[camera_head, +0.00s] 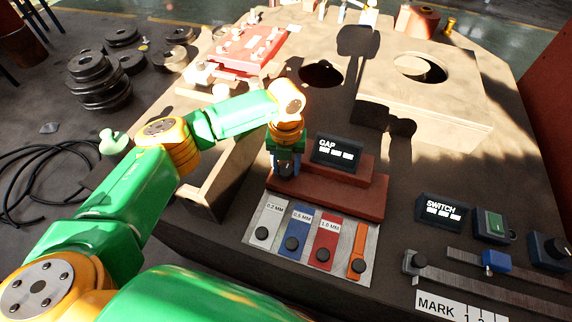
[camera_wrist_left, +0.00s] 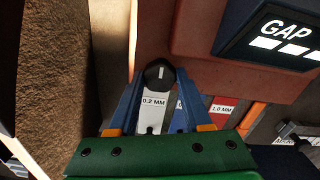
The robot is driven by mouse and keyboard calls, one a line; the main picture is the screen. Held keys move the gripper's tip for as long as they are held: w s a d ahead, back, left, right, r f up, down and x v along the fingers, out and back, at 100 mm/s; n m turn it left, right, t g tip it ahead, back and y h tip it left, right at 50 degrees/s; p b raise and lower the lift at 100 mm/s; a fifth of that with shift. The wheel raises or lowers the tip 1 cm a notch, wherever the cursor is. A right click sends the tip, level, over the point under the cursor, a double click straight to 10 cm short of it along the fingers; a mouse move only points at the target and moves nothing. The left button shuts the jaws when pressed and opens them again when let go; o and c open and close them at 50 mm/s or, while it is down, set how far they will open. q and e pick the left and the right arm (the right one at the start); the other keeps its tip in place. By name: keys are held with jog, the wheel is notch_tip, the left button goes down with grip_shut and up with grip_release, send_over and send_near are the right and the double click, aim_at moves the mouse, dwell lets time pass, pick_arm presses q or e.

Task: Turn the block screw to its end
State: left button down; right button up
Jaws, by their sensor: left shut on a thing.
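My left gripper (camera_head: 286,168) points down at the left end of the red-brown stepped block (camera_head: 325,192). In the left wrist view its blue fingers (camera_wrist_left: 158,84) are shut on a dark knob with a white mark (camera_wrist_left: 159,73), seemingly the block screw. The knob sits beside the red-brown block in that view. In the head view the knob is hidden by the gripper. How far the screw is turned cannot be told. The GAP display (camera_head: 337,152) stands on the block; its reading shows only as white bars. My right gripper is not in view.
In front lies a plate with gauge strips marked 0.2 MM (camera_head: 268,221), 0.5 MM (camera_head: 297,230) and 1.0 MM (camera_head: 326,239), plus an orange strip (camera_head: 359,251). A SWITCH display (camera_head: 441,211) and controls stand at right. A wooden box with a hole (camera_head: 425,90) stands behind.

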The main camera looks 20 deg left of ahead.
aim_at(286, 169)
pick_arm(q)
jog(key=shift+c, duration=1.7)
grip_release()
notch_tip(286, 169, up, 7)
jog(key=shift+r+b, duration=0.1)
jog(key=shift+b, duration=0.45)
